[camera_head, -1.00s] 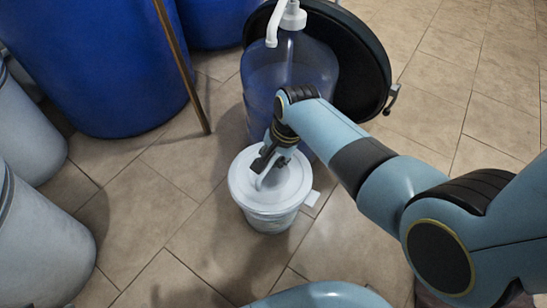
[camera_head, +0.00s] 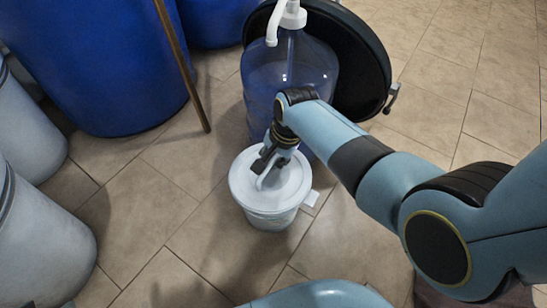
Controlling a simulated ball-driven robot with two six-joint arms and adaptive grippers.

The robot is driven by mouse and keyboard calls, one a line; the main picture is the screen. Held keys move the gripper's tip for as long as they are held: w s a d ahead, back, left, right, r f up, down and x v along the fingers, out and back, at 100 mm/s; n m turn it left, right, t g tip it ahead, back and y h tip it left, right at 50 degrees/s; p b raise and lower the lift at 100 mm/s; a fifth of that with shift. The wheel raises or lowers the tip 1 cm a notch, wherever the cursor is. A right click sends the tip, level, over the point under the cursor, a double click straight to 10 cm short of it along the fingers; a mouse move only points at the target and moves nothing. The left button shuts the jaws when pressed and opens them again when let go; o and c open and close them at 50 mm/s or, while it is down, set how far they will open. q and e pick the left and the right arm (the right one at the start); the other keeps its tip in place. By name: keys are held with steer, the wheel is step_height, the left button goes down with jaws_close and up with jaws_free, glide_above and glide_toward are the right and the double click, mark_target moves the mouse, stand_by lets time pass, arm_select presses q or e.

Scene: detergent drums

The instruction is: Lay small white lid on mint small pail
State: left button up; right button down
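A small white lid (camera_head: 291,191) lies flat over the mouth of the small pail (camera_head: 270,220), which stands upright on the floor. The pail looks pale, whitish-grey with a mint tinge, and most of its wall is below the lid. My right gripper (camera_head: 263,173) reaches down from the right arm onto the lid's top, at the light handle in its middle. The fingers are at the handle, but the arm and shadow hide whether they are closed on it. My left gripper is not in view.
A clear blue water bottle (camera_head: 290,70) with a white pump stands just behind the pail, with a round black lid (camera_head: 365,65) leaning behind it. Blue drums (camera_head: 95,70) and a wooden stick (camera_head: 183,65) stand at upper left, grey drums (camera_head: 45,240) at left. Tiled floor (camera_head: 150,210) is clear between.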

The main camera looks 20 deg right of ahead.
steer(key=c, duration=2)
jaws_free()
steer(key=shift+c, duration=0.2)
steer(key=o, duration=1.1)
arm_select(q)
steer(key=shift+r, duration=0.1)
arm_select(e)
steer(key=shift+r+p, duration=0.4)
steer(key=shift+r, duration=0.05)
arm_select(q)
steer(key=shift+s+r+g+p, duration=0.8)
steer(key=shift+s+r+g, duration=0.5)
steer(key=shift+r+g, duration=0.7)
arm_select(e)
steer(key=shift+v, duration=0.8)
steer(key=shift+w+a+r+p, duration=0.1)
steer(key=shift+w+r+p, duration=0.05)
steer(key=shift+r+p, duration=1.8)
steer(key=shift+r, duration=0.3)
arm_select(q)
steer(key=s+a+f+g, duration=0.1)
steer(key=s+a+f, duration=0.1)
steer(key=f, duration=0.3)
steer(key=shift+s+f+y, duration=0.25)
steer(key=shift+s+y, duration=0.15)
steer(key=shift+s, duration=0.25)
